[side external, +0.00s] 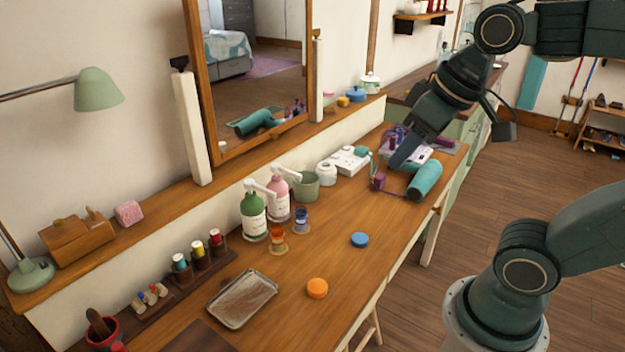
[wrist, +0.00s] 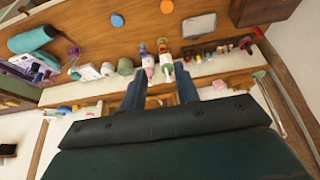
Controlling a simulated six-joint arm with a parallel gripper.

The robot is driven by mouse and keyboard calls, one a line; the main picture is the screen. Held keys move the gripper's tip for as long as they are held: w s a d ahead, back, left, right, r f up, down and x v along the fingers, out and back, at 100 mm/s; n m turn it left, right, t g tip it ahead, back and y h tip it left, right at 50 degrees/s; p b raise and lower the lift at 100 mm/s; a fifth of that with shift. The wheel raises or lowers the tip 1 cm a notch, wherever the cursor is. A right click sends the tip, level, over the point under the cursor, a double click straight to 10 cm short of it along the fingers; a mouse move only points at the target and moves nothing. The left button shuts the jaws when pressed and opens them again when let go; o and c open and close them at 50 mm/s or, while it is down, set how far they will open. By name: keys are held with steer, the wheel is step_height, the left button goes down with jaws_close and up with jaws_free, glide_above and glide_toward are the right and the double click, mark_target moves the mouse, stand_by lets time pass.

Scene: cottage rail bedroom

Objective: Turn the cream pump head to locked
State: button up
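Two pump bottles stand side by side near the back of the wooden table: a green bottle (side external: 254,216) and a pink bottle (side external: 278,200). Each has a pale pump head, one on the green bottle (side external: 258,186) and one on the pink bottle (side external: 286,174); I cannot tell which is the cream one or its lock state. In the wrist view the green bottle (wrist: 166,62) and pink bottle (wrist: 148,62) appear beyond my fingertips. My gripper (wrist: 159,78) is open and empty, its fingers spread apart.
Two small cups (side external: 278,240) stand in front of the bottles, a green pot (side external: 305,187) behind right. A metal tray (side external: 242,299), orange disc (side external: 317,288) and blue disc (side external: 360,240) lie nearer. A teal hair dryer (side external: 425,180) lies at right. The table's front middle is mostly clear.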

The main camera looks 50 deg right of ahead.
steer(key=w+d+r+g, duration=0.15)
steer(key=w+r, duration=0.25)
steer(key=w, duration=0.5)
steer(key=g, duration=0.4)
glide_above(286, 172)
step_height(286, 172, down, 10)
steer(key=shift+d+f, duration=0.2)
steer(key=shift+d, duration=0.05)
step_height(286, 172, down, 14)
steer(key=shift+r, duration=0.1)
steer(key=shift+c, duration=0.4)
jaws_close()
